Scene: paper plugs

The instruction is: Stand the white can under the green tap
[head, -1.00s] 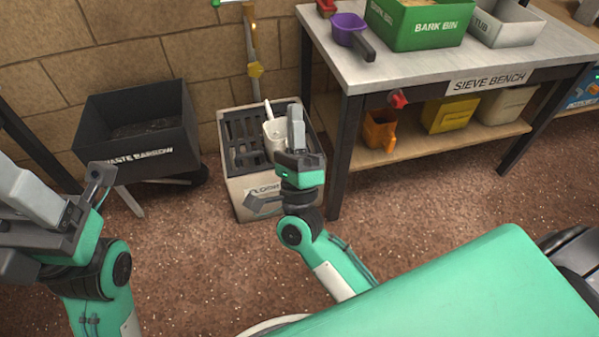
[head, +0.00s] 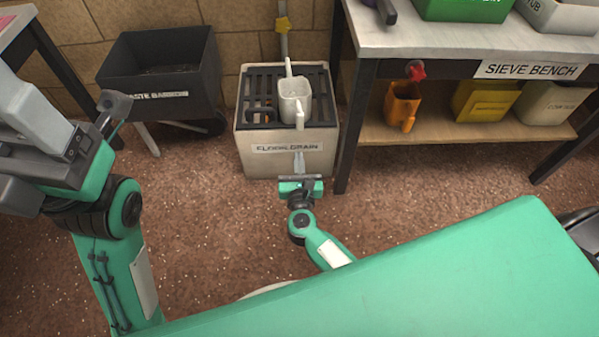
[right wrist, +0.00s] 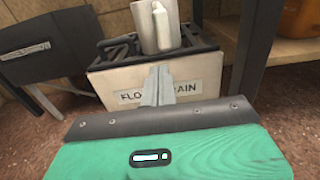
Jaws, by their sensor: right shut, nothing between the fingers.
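The white can (head: 293,98) stands upright on the dark grate of the floor drain box (head: 252,137), its open top up and its handle towards me. It also shows in the right wrist view (right wrist: 157,25), cut off at the top. My right gripper (head: 299,160) is shut and empty in front of the box, below and apart from the can; its closed fingers (right wrist: 157,85) point at the box front. I see no green tap.
A dark waste barrow (head: 160,75) stands left of the drain box. The sieve bench (head: 460,55) is close on the right, its leg beside the box. An orange can (head: 402,104) and a yellow bin (head: 483,100) sit on its lower shelf. The floor in front is clear.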

